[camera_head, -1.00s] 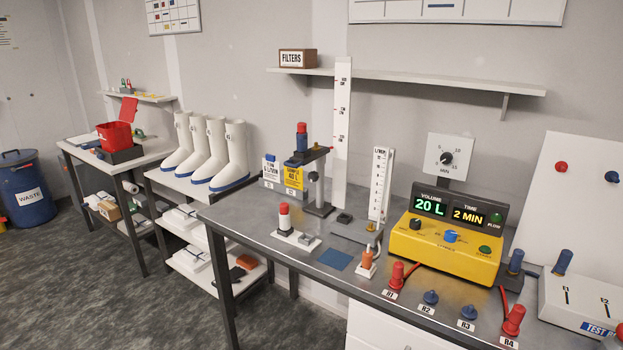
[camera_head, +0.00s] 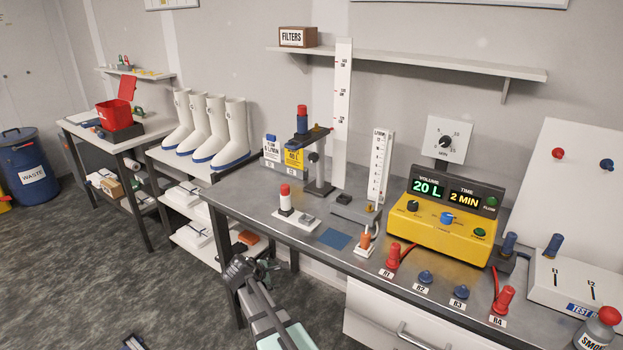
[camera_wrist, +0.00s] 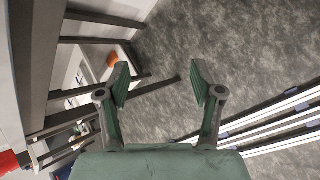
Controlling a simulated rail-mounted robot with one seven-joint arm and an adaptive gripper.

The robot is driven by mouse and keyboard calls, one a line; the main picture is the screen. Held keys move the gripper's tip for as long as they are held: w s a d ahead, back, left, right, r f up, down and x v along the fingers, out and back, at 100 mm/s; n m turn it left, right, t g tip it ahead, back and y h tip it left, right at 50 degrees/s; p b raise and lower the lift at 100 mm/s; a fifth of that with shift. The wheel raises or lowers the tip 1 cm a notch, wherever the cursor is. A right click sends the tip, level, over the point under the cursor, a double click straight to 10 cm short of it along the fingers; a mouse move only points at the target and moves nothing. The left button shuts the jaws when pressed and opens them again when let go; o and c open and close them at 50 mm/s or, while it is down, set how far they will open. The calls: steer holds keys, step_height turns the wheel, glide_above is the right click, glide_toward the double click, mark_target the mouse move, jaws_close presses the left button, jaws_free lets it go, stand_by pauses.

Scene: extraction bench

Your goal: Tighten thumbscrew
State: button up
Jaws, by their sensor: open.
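On the bench (camera_head: 250,207), a grey stand (camera_head: 320,188) carries a horizontal arm with a red-capped blue cylinder (camera_head: 302,118) upright on it. A small dark knob (camera_head: 314,157) on the stand's post looks like the thumbscrew; how tight it is cannot be told. My gripper (camera_head: 252,268) is low in front of the bench's front edge, well below and apart from the stand. In the wrist view my gripper (camera_wrist: 162,80) is open and empty, its green-padded fingers spread over the floor. The thumbscrew is not visible there.
A white block with a red-capped piece (camera_head: 285,203) stands near the bench's front edge. A tall white ruler (camera_head: 341,120) and a flow gauge (camera_head: 380,165) stand near the stand. A yellow console (camera_head: 435,233) is to the right. White boots (camera_head: 233,133) are at left.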

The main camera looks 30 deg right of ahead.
steer(key=w+d+r, duration=0.1)
steer(key=w+r, duration=0.1)
steer(key=r, duration=0.3)
steer(key=w+d+r+n+t+h, duration=0.1)
steer(key=w+r, duration=0.1)
steer(key=r, duration=0.2)
steer(key=w+d+r+n+t, duration=0.1)
steer(key=w+r, duration=0.1)
steer(key=r, duration=0.3)
steer(key=shift+w+d+r+h+p, duration=0.1)
steer(key=shift+r+h+p, duration=0.2)
steer(key=shift+h+p, duration=0.1)
steer(key=d+r+t+h+b, duration=0.1)
steer(key=d+r+t, duration=0.1)
steer(key=d+r, duration=0.5)
steer(key=d+r+t+h+b, duration=0.15)
steer(key=d+r, duration=0.35)
steer(key=r, duration=0.5)
steer(key=p, duration=0.3)
glide_toward(312, 159)
steer(key=shift+m, duration=0.3)
steer(key=x, duration=0.8)
steer(key=shift+w+d+r, duration=0.15)
steer(key=shift+r, duration=0.05)
steer(key=shift+x, duration=0.8)
steer(key=shift+f, duration=0.15)
steer(key=c, duration=1.1)
